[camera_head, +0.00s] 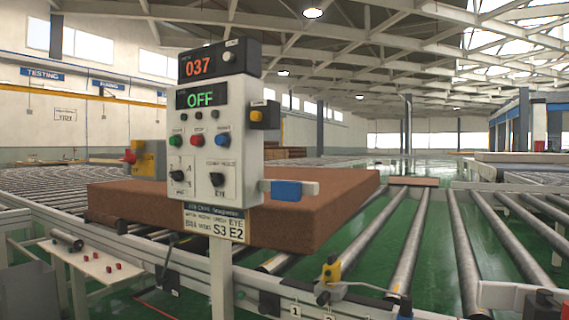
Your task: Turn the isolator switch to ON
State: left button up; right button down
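A white control panel (231,135) stands upright on a post in the middle of the view. Its green display (201,99) reads OFF. A yellow-and-grey box with a red rotary handle (130,157) sticks out at the panel's left side; this looks like the isolator switch. The handle's exact setting is too small to read. Two black selector knobs, a left one (178,176) and a right one (217,180), sit low on the panel face. Neither gripper can be made out in the view.
A brown mattress block (310,205) lies on the rollers behind the panel. A blue-ended lever (287,190) juts from the panel's right side. A small white table (95,262) with red pieces and a dark cylinder stands at lower left. Roller conveyors surround the panel.

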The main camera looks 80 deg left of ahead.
aim_at(132, 159)
jog(key=u, duration=3.6)
